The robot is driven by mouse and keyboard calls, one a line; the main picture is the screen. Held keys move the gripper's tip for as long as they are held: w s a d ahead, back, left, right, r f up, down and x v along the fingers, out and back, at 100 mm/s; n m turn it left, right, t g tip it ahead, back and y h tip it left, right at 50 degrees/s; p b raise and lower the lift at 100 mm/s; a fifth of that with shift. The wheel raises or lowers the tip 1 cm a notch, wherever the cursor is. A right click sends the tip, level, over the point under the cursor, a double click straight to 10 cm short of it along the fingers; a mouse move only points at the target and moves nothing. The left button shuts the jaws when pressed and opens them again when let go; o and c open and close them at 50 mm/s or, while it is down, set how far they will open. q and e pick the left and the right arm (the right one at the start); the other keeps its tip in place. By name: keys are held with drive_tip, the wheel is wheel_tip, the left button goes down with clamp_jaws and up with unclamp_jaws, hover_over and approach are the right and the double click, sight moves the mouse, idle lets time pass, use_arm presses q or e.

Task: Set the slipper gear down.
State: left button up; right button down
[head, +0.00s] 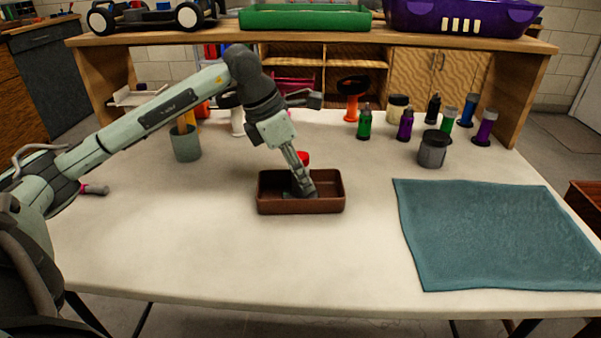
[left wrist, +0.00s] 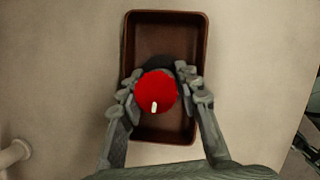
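The slipper gear appears as a piece with a round red top (left wrist: 156,91) bearing a small white mark, above a dark round part. The red also shows in the head view (head: 303,157), just over the tray's back edge. My left gripper (head: 304,192) points down into a small brown tray (head: 265,205). In the left wrist view its fingers (left wrist: 160,78) stand on both sides of the piece and appear closed on it. The tray (left wrist: 187,20) lies under them. Whether the gear's underside touches the tray floor is hidden. My right gripper is out of view.
A teal cloth (head: 490,235) lies at the right. Several small bottles, a dark grey jar (head: 432,150) and an orange spool (head: 352,98) stand at the back. A grey-green cup (head: 186,145) is left of the tray. The front of the white table (head: 220,260) is clear.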

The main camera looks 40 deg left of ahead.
use_arm(q)
drive_tip(key=shift+o, duration=1.2)
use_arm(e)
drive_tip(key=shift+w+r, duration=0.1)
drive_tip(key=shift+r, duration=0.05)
use_arm(q)
drive_tip(key=shift+r, duration=0.1)
drive_tip(key=shift+v, duration=0.85)
drive_tip(key=v, duration=1)
drive_tip(key=shift+s+r, duration=0.15)
drive_tip(key=shift+r, duration=0.05)
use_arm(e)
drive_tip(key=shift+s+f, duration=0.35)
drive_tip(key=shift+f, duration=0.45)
